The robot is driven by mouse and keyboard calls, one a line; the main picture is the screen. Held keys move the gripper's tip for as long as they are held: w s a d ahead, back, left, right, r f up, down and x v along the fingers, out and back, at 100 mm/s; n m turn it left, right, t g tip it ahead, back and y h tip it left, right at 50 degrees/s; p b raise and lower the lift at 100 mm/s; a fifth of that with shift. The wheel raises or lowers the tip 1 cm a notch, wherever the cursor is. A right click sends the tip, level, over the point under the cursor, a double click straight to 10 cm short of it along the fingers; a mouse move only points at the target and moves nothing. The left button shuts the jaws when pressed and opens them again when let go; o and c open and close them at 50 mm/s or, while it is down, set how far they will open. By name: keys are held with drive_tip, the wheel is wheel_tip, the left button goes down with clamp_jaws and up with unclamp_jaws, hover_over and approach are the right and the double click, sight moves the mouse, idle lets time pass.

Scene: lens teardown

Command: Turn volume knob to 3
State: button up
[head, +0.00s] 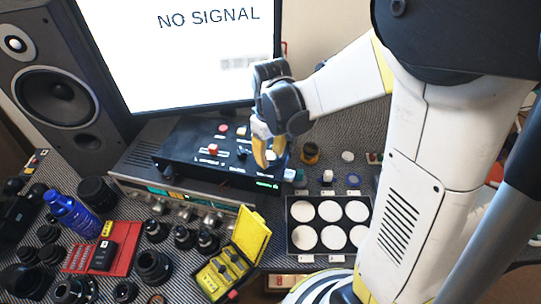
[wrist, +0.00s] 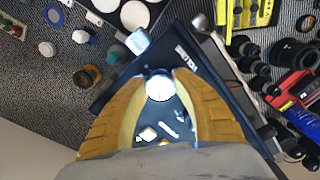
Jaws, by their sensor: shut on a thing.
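My gripper (head: 268,163) reaches down onto the right end of a black control box (head: 180,153). In the wrist view its two yellow fingers (wrist: 159,88) are closed on the volume knob (wrist: 159,84), a round, pale knob with a bright top. A fingertip touches or nearly touches each side of it. White lettering that seems to read VOLUME is on the box beside the knob. In the head view the fingers hide the knob. I cannot make out the knob's pointer or number.
The box sits on a silver receiver (head: 140,185) below a monitor (head: 180,50) reading NO SIGNAL. A tray of white discs (head: 289,222) is to the right. A yellow case (head: 247,237), a blue bottle (head: 72,215) and several lenses crowd the front left.

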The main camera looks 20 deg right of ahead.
sight(270, 156)
drive_tip(key=m, duration=0.4)
drive_tip(key=shift+m, duration=0.3)
drive_tip(key=shift+a+m, duration=0.1)
drive_tip(key=shift+m, duration=1.8)
drive_tip(key=o, duration=1.2)
drive_tip(key=shift+r, duration=0.1)
wheel_tip(270, 156, up, 12)
drive_tip(key=shift+f, duration=0.1)
